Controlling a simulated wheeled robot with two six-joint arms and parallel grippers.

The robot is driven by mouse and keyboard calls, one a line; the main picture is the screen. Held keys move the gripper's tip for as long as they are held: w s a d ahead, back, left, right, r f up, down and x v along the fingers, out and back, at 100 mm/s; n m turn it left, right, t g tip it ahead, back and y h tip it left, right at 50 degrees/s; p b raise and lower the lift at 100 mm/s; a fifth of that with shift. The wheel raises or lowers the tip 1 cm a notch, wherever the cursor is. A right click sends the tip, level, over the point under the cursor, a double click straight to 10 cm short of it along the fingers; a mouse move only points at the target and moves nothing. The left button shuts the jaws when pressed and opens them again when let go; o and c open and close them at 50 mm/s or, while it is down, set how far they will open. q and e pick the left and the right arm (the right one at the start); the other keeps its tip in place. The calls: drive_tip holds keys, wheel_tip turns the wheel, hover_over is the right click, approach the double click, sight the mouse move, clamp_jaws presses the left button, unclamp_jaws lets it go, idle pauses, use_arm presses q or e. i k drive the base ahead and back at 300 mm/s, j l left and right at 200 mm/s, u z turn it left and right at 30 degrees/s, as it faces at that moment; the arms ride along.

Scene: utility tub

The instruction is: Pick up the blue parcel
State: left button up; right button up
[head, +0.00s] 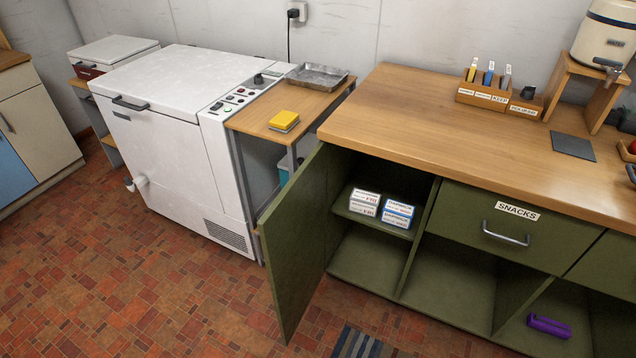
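I see nothing that is plainly a blue parcel in the head view. The nearest match in colour is a small white box with blue bands and printed text (398,213), on the upper shelf inside the open green cabinet. White boxes with grey print (364,203) stand just to its left. A teal object (284,171) shows partly under the small side table, mostly hidden by the table and the cabinet door; I cannot tell what it is. Neither of my grippers is in view.
The green cabinet door (292,245) stands open, jutting over the tiled floor. A white chest machine (170,130) is at left. The side table holds a yellow block (284,119) and a metal tray (317,76). A purple object (549,325) lies in a lower right compartment.

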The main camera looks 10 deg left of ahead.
sight(399, 213)
drive_tip(key=i+j+z, duration=0.15)
drive_tip(key=j+z, duration=0.2)
drive_tip(key=j, duration=0.55)
drive_tip(key=j+z, duration=0.35)
drive_tip(key=j, duration=0.55)
drive_tip(key=j+z, duration=0.4)
drive_tip(key=j, duration=0.55)
drive_tip(key=z, duration=0.2)
drive_tip(key=k, duration=0.05)
